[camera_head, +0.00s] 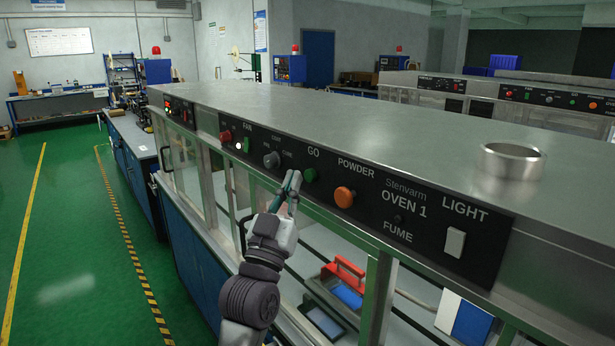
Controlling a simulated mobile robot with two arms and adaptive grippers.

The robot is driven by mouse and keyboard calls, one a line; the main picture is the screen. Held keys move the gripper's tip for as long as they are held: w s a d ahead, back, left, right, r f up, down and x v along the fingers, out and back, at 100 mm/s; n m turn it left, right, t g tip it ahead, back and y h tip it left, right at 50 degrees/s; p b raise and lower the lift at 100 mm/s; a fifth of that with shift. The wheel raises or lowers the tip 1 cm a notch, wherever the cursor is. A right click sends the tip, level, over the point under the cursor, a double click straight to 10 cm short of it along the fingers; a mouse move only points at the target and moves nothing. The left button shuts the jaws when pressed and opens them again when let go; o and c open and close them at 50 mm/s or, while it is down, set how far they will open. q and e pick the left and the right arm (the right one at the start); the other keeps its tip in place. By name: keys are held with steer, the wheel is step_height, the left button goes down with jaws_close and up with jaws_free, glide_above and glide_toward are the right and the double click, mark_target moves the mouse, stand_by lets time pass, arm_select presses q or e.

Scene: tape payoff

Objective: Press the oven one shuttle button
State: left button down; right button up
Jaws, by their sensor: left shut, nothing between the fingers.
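The black control panel of oven one (370,205) runs along the upper front edge of the oven and reads "Stenvarm OVEN 1". A round green button (310,175) sits under the label GO. No label reading "shuttle" can be made out. My left gripper (294,176) comes up from below and is shut and empty. Its tips are in front of the panel, just left of the green button and right of a grey knob (272,160). I cannot tell whether the tips touch the panel. My right gripper is not in view.
An orange POWDER button (345,197) and a white LIGHT switch (455,242) are further right on the panel. A metal ring (513,161) stands on the oven top. Glass panes and posts are below the panel.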

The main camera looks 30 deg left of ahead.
arm_select(q)
steer(key=shift+w, duration=0.1)
stand_by(0.5)
steer(key=shift+w+d, duration=0.2)
steer(key=shift+w, duration=0.1)
